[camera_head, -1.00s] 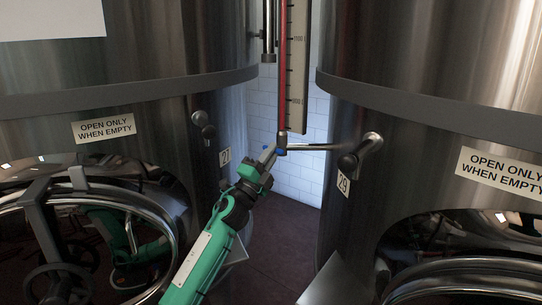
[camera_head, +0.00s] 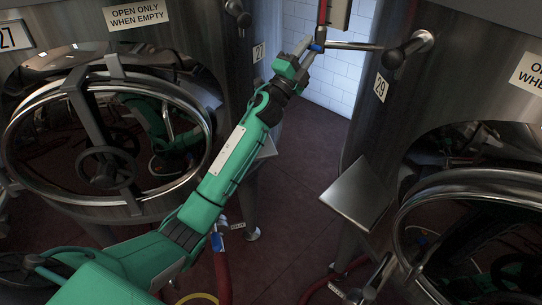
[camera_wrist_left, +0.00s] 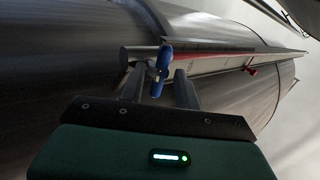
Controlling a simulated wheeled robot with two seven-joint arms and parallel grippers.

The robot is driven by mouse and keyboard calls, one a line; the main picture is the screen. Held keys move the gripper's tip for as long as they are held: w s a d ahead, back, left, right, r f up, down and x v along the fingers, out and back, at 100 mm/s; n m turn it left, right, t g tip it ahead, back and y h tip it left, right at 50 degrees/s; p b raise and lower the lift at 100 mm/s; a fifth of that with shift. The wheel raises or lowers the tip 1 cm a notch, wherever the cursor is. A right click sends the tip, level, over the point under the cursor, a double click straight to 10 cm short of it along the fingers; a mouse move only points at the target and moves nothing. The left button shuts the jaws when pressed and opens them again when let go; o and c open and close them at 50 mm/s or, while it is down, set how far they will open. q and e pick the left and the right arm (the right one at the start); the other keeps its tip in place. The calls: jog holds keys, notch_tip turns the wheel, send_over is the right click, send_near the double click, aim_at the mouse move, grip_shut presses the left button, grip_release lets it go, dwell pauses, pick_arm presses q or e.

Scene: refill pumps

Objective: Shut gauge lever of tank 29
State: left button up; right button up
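The gauge lever (camera_head: 317,47) of tank 29 is a small blue handle at the foot of the gauge, where a horizontal pipe (camera_head: 350,46) runs to tank 29 (camera_head: 372,150). In the left wrist view the blue lever (camera_wrist_left: 162,70) shows at the fingertips, roughly between the two fingers. My left gripper (camera_head: 303,45) is open, its fingers apart and its tips close to the lever. I cannot tell whether a finger touches it. The gauge (camera_head: 338,13) with its red column is mostly cut off at the top. My right gripper is not in view.
Tank 27 (camera_head: 210,60) stands on the left, with a round hatch (camera_head: 104,168) near my left arm. A number plate 29 (camera_head: 381,87) and a metal valve knob (camera_head: 395,58) are on tank 29. The floor (camera_head: 290,190) between the tanks is clear, with red hoses lower down.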

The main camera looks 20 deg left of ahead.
pick_arm(q)
jog(key=n+y+p, duration=0.3)
jog(key=n, duration=0.1)
jog(key=n+g+y+p, duration=0.1)
jog(key=n+y+p, duration=0.2)
jog(key=n, duration=0.2)
jog(key=r+n+y+p, duration=0.1)
jog(key=n+y+p, duration=0.2)
jog(key=n+y, duration=0.1)
jog(key=shift+d+r+n, duration=0.1)
jog(key=shift+d+n, duration=0.3)
jog(key=shift+n, duration=0.3)
jog(key=s+d+n+g+y+p, duration=0.25)
jog(key=s+n+g+p, duration=0.25)
jog(key=s+n+p, duration=0.6)
jog(key=s+a+f+m+g+h, duration=0.1)
jog(key=s+f+g, duration=0.1)
jog(key=s+f, duration=0.3)
jog(key=s+a+f+m+g, duration=0.1)
jog(key=s+f, duration=0.3)
jog(key=f, duration=0.7)
jog(key=s+a+f+m+g+h, duration=0.1)
jog(key=s+f+g, duration=0.3)
jog(key=f, duration=0.4)
jog(key=shift+s+a+f+m+h, duration=0.2)
jog(key=shift+s+m+h, duration=0.2)
jog(key=shift+s, duration=0.4)
